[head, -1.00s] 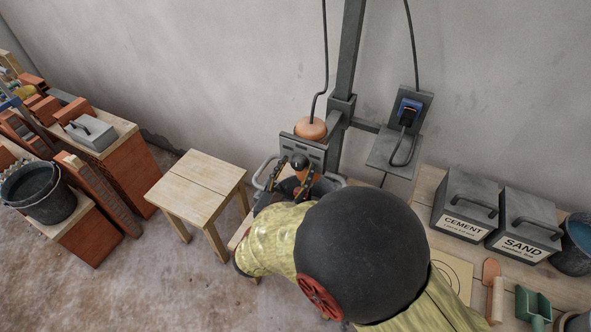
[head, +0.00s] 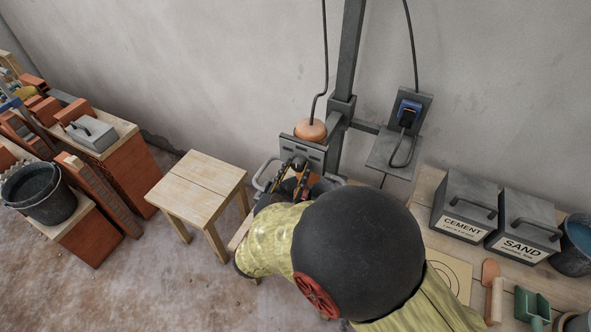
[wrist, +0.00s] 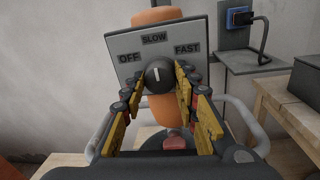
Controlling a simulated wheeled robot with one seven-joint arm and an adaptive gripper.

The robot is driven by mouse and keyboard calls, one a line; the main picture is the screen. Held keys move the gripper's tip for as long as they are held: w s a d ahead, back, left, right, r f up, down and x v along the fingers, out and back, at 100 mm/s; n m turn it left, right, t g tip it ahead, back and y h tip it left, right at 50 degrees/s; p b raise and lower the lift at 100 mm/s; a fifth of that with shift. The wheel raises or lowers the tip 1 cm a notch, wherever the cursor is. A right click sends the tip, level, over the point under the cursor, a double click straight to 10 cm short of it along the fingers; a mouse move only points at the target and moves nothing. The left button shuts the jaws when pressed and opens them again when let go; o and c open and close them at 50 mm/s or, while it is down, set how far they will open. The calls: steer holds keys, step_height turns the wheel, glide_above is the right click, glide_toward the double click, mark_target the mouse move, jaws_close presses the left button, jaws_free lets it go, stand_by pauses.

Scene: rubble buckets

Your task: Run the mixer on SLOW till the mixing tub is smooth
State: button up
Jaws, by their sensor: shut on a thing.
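The mixer's grey control panel (wrist: 125,68) faces me in the wrist view, marked OFF at left, SLOW at top and FAST at right. Its black dial (wrist: 158,76) has a white line pointing up, toward SLOW. My gripper (wrist: 160,84) is shut on the dial, one yellow finger on each side. In the head view my gripper (head: 299,172) is at the panel (head: 308,152). The orange mixer body (wrist: 164,112) shows below the dial. My gripper and arm hide the inside of the mixing tub, so its mix cannot be judged.
A wooden stool (head: 200,180) stands left of the mixer. The CEMENT box (head: 466,203) and SAND box (head: 524,228) stand on the bench at right. Bricks and a dark bucket (head: 62,205) are at far left.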

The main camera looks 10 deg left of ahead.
steer(key=shift+r+p, duration=0.1)
steer(key=shift+p, duration=0.25)
steer(key=n+p, duration=0.2)
steer(key=p, duration=0.1)
steer(key=shift+r, duration=0.2)
steer(key=n+p, duration=0.3)
steer(key=p, duration=0.1)
steer(key=shift+r+p, duration=0.1)
steer(key=shift+p, duration=0.3)
steer(key=n+p, duration=0.3)
steer(key=p, duration=0.1)
steer(key=shift+g, duration=0.4)
steer(key=n+p, duration=0.2)
steer(key=shift+a+f+p, duration=0.1)
steer(key=shift+f+p, duration=0.1)
steer(key=shift+p, duration=0.2)
steer(key=shift+n, duration=0.3)
steer(key=o, duration=1)
steer(key=shift+f, duration=0.1)
steer(key=shift+o, duration=0.8)
